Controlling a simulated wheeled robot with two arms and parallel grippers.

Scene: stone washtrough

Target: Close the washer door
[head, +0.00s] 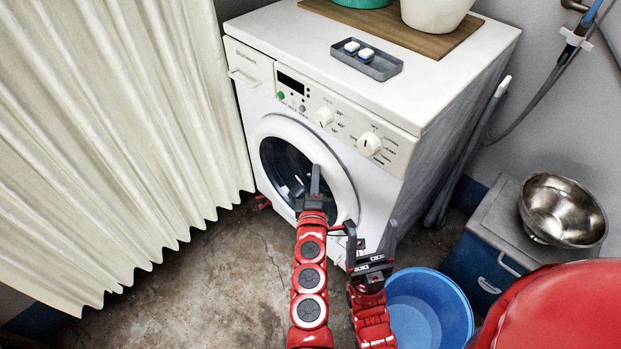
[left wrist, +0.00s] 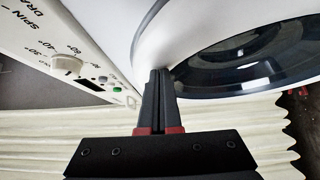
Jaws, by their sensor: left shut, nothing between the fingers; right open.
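The washer (head: 400,85) is white, and its round door (head: 338,181) has a white rim and dark glass. The door lies close to the washer front; I cannot tell whether it is fully latched. My left gripper (head: 315,172) is shut and empty, its fingertips in front of the door's glass and rim in the head view. In the left wrist view the shut fingertips (left wrist: 160,72) are by the door's white rim (left wrist: 185,45); contact is unclear. My right gripper (head: 369,240) is open and empty, low beside the washer's front corner. My left arm hides the door's lower part.
A pale curtain (head: 110,130) hangs left of the washer. A blue basin (head: 435,300) stands on the floor by my right gripper. A blue cool box (head: 485,265) with a metal bowl (head: 562,210) is at right. Bare floor (head: 220,280) lies in front on the left.

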